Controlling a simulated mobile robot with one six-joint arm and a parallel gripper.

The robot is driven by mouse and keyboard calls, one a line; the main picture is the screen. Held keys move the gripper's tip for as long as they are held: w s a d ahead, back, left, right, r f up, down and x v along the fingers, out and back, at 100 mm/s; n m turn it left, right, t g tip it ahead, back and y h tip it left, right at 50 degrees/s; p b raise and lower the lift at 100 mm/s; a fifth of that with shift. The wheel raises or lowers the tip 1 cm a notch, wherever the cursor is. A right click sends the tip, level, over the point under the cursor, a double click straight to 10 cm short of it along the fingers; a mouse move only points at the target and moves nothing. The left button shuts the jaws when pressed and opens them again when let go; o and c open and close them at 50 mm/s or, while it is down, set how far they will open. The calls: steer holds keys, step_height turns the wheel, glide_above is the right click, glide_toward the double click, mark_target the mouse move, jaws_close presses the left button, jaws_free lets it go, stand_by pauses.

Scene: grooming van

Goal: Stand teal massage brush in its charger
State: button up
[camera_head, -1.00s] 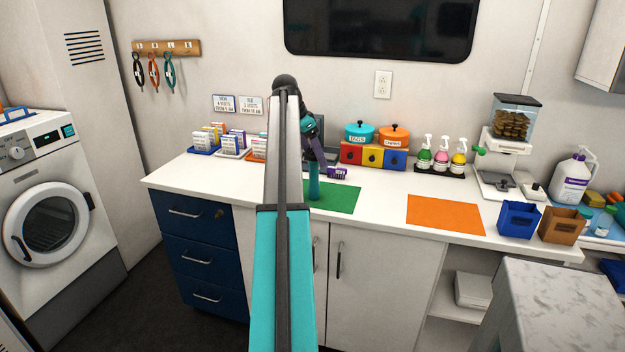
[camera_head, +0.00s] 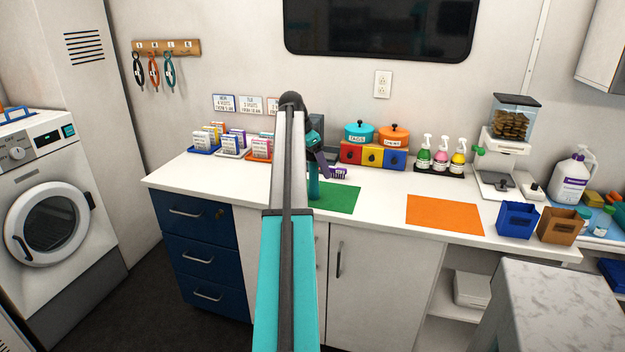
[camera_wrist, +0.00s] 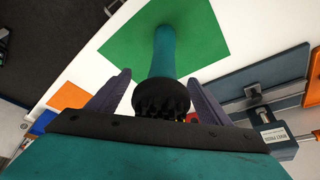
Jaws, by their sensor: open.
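The teal massage brush (camera_head: 313,187) stands upright on the green mat (camera_head: 340,198) on the counter, partly behind my arm. In the wrist view its teal handle (camera_wrist: 165,50) runs down to the green mat, and its dark bristled head (camera_wrist: 161,98) is nearest the camera. My gripper (camera_wrist: 157,78) is open, with one purple finger on each side of the brush; I cannot tell whether either touches it. In the head view my gripper (camera_head: 322,163) is at the brush's top. I cannot make out a charger; my arm hides part of the mat.
An orange mat (camera_head: 445,214), a blue bin (camera_head: 518,219) and a brown bin (camera_head: 561,225) are to the right. Coloured canisters' blocks (camera_head: 373,156) and pump bottles (camera_head: 441,158) line the back. Counter between the mats is clear.

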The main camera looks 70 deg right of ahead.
steer(key=c, duration=1.5)
steer(key=shift+r, duration=0.15)
steer(key=shift+r+b, duration=0.3)
steer(key=shift+r, duration=1.35)
steer(key=a, duration=0.5)
steer(key=a+r+b, duration=0.1)
steer(key=a, duration=0.4)
steer(key=s+a, duration=0.1)
steer(key=a, duration=0.5)
steer(key=shift+r+b, duration=0.25)
steer(key=shift+b, duration=0.15)
